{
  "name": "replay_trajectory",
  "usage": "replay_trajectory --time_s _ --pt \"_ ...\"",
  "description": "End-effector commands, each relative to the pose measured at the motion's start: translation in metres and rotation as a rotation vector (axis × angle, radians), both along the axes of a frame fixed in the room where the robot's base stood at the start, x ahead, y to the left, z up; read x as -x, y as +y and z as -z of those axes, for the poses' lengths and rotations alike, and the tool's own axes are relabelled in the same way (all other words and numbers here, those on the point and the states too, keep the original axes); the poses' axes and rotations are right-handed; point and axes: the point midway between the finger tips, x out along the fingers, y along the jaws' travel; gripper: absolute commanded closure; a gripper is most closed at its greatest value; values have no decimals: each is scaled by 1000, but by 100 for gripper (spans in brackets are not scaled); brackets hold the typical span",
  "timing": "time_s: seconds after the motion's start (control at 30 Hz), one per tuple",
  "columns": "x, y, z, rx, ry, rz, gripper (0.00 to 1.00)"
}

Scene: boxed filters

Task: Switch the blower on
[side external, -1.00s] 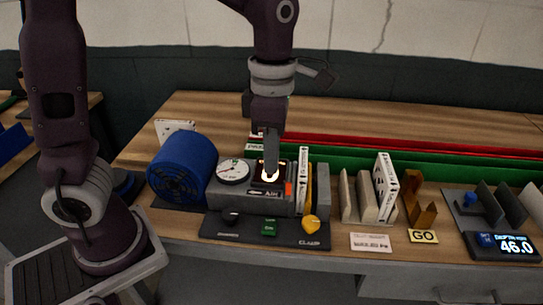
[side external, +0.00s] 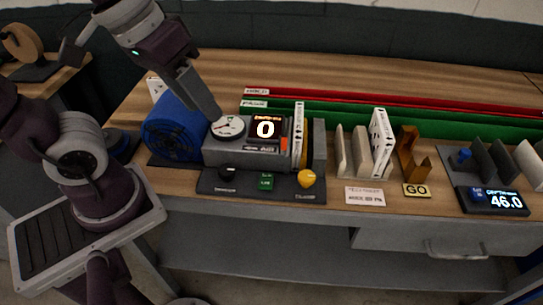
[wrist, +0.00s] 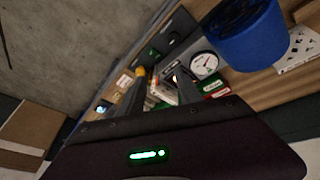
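The blower (side external: 172,135) is a blue drum with a dark grille, at the left of a grey housing (side external: 225,155); its blue body also shows in the wrist view (wrist: 243,35). The housing carries a round gauge (side external: 228,127) and a lit display (side external: 265,130) reading 0. On the dark panel (side external: 215,188) in front are a black knob (side external: 228,173), a green button (side external: 265,181) and a yellow knob (side external: 306,178). Their small labels are not readable. My gripper (side external: 211,112) is over the gauge end of the housing, tilted. The wrist view shows its fingers (wrist: 160,78) apart and empty.
White filters stand right of the housing (side external: 299,135) and in a cream rack (side external: 381,142). A brown holder (side external: 410,148), a GO card (side external: 416,190) and a display reading 46.0 (side external: 505,201) are farther right. Red and green strips run along the back.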

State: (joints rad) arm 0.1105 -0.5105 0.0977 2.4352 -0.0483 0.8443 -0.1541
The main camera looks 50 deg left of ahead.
Motion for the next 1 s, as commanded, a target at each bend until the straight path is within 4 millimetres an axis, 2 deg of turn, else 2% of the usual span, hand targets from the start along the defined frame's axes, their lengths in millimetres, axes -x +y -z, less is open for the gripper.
replay_trajectory --time_s 0.1,0.2,0.3,0.47,0.8,1.0 --pt "-48 -16 35 94 197 -200 51" --pt "-79 -25 75 93 310 -384 51" --pt "-98 -29 109 59 365 -522 51" --pt "-109 -29 135 25 387 -614 51" --pt "-108 -28 194 24 389 -619 51" --pt "-109 -28 204 26 386 -616 51"
